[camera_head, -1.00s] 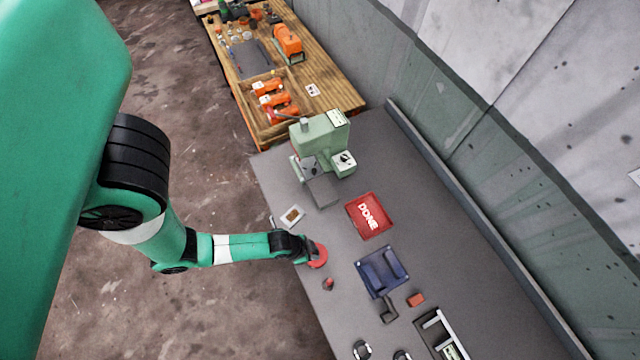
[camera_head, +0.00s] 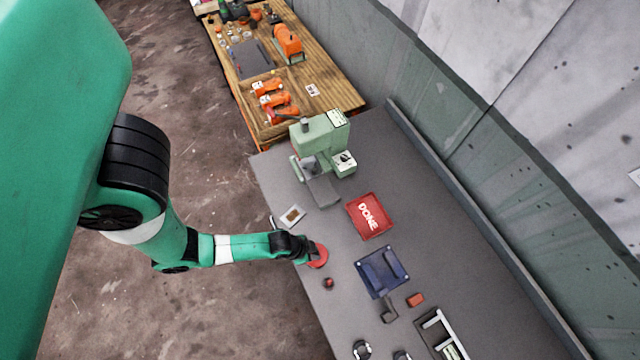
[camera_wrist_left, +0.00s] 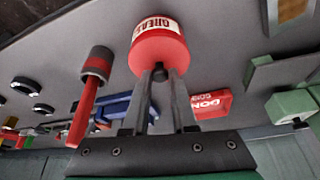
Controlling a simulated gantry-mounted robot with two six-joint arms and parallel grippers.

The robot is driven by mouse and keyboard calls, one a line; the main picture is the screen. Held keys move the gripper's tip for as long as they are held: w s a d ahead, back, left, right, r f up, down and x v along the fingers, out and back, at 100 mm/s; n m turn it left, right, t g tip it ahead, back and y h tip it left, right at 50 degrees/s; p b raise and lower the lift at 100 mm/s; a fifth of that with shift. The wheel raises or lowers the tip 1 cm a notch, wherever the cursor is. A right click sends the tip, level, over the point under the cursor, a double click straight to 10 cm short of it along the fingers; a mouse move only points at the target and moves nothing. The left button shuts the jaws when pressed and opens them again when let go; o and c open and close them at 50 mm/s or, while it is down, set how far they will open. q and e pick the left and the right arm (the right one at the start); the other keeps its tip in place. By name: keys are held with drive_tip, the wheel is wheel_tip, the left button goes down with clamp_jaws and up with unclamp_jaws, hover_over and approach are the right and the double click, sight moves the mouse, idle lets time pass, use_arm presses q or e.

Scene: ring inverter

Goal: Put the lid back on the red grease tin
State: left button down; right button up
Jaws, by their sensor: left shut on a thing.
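The red grease tin (camera_wrist_left: 155,25) with its white label shows in the left wrist view, and its red top also shows in the head view (camera_head: 319,258) near the table's left edge. The red lid (camera_wrist_left: 150,58) with a small black knob covers the tin's end facing my gripper. I cannot tell whether a thin gap is left between them. My left gripper (camera_wrist_left: 160,78) is shut on the lid's knob, one finger on each side. In the head view the wrist hides part of the tin. My right gripper is not in view.
A grey cup with a red handle (camera_wrist_left: 97,65) stands close beside the tin. A red DONE tray (camera_head: 369,216), a blue fixture (camera_head: 382,271), a small orange block (camera_head: 415,300) and a green machine (camera_head: 322,140) are on the grey table. The table's far right side is clear.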

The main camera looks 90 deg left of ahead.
use_arm(q)
drive_tip(key=shift+c, duration=0.8)
unclamp_jaws()
wheel_tip(320, 180, up, 5)
drive_tip(key=p, duration=0.4)
drive_tip(key=shift+f+p, duration=0.15)
drive_tip(key=shift+p, duration=0.15)
drive_tip(key=shift+r, duration=1.15)
drive_tip(key=shift+c, duration=0.2)
clamp_jaws()
